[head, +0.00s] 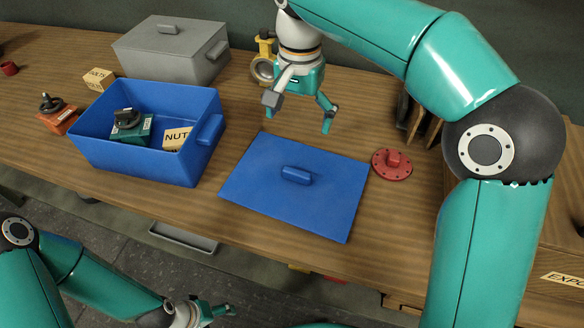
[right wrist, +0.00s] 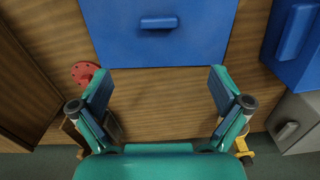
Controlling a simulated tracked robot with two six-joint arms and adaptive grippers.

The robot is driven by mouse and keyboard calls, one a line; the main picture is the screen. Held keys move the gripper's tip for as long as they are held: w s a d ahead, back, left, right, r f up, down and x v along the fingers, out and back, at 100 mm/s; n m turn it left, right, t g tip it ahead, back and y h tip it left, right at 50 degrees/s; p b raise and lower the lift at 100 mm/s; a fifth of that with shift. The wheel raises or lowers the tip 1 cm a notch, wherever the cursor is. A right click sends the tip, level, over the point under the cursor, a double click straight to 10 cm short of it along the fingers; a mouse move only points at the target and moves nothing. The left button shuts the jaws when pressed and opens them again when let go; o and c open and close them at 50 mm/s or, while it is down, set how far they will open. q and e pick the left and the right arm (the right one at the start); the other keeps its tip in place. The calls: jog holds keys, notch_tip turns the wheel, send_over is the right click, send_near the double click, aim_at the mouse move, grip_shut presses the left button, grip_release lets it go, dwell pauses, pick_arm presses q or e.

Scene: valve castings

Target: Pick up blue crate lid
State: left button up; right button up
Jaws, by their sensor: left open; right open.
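The blue crate lid (head: 265,205) lies flat on the wooden bench, with a raised blue handle (head: 297,175) at its middle. It also shows at the top of the right wrist view (right wrist: 190,50). My right gripper (head: 299,112) is open and empty above the bench, just beyond the lid's far edge. In the right wrist view, its fingers (right wrist: 160,82) are spread wide and the lid's handle (right wrist: 158,22) lies ahead of them. My left gripper (head: 216,310) is open, low at the bottom of the head view, below the bench's front edge. Its fingertips are small.
An open blue crate (head: 128,162) left of the lid holds a green valve (head: 130,128) and a NUT block (head: 175,138). A grey lidded crate (head: 165,50) stands behind. A red flange (head: 391,165) sits close to the lid's right edge. An orange valve (head: 57,115) is far left.

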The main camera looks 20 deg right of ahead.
jog(key=b, duration=0.1)
send_over(297, 171)
jog(key=f, duration=0.9)
jog(key=shift+w+d+f, duration=0.1)
jog(key=shift+w+f, duration=0.1)
jog(key=shift+f, duration=0.2)
jog(key=shift+s+f, duration=0.15)
jog(key=shift+f, duration=1.45)
jog(key=shift+s+f, duration=0.1)
jog(key=shift+f, duration=1.45)
jog(key=shift+c, duration=0.3)
jog(key=c, duration=1.3)
jog(key=shift+r, duration=0.2)
